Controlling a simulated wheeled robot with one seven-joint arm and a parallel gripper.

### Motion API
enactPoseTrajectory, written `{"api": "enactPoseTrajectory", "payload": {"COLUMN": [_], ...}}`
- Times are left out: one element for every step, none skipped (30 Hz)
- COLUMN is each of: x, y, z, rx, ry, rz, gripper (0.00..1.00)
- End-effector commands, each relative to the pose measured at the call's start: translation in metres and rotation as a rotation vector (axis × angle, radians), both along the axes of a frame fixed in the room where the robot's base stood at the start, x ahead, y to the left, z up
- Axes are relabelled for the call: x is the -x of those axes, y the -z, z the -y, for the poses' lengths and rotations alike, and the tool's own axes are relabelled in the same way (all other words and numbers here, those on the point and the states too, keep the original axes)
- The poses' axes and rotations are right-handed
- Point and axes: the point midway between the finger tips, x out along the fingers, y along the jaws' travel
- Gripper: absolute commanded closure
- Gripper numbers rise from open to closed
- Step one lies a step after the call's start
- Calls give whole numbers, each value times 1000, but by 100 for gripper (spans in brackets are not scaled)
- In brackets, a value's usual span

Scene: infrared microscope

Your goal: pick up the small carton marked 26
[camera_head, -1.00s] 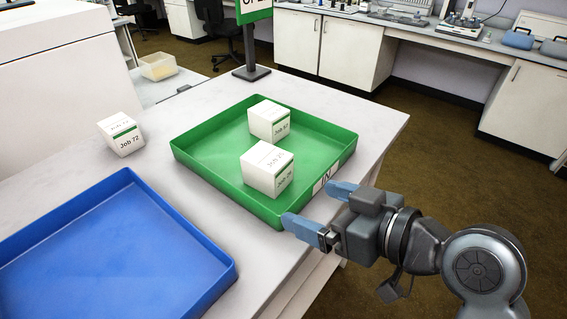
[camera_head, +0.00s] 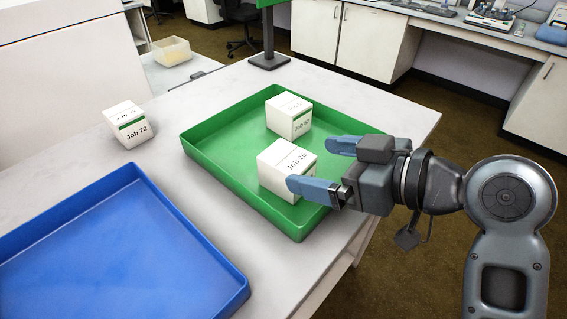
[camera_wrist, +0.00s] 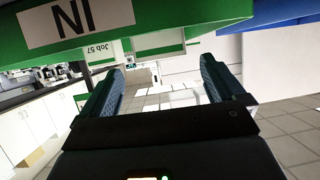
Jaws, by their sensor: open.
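The small white carton marked Job 26 (camera_head: 275,165) sits in the near part of the green tray (camera_head: 215,165). My gripper (camera_head: 315,166) is open and empty, over the tray's right side and just right of this carton. Its near blue finger overlaps the carton's lower right corner in the head view. I cannot tell whether it touches. In the wrist view, both fingers of my gripper (camera_wrist: 167,75) are spread with nothing clearly between them. The tray's IN label (camera_wrist: 78,18) shows upside down there.
A second carton, Job 57 (camera_head: 289,118), stands behind Job 26 in the same tray. A third carton, Job 72 (camera_head: 128,127), stands on the white table (camera_head: 150,165) at left. An empty blue tray (camera_head: 120,255) lies at front left. A dark sign post (camera_head: 268,45) stands behind.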

Motion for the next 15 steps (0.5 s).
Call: {"api": "enactPoseTrajectory", "payload": {"x": [-2, -4, -6, -8, -9, -11, -12, -14, -16, -18, -20, -23, -25, -27, -30], "y": [2, 3, 4, 6, 7, 8, 9, 10, 12, 14, 16, 19, 20, 22, 24], "z": [-4, -7, -11, -13, -15, -18, -20, -22, -26, -29, -33, -38, -42, -45, -48], "rx": [0, 1, 1, 1, 1, 1, 1, 1, 0, 2, 2, 2, 2, 0, 2], "ry": [-3, -3, -3, -2, -2, -2, -2, -2, -2, -3, -2, -3, -3, -3, -3], "rz": [-2, -1, -1, 0, 0, 0, 0, 0, -1, -1, -1, -3, -1, -2, -1], "gripper": [4, 4, 4, 4, 4, 4, 4, 4, 4, 4, 4, 4, 4, 4, 4]}}
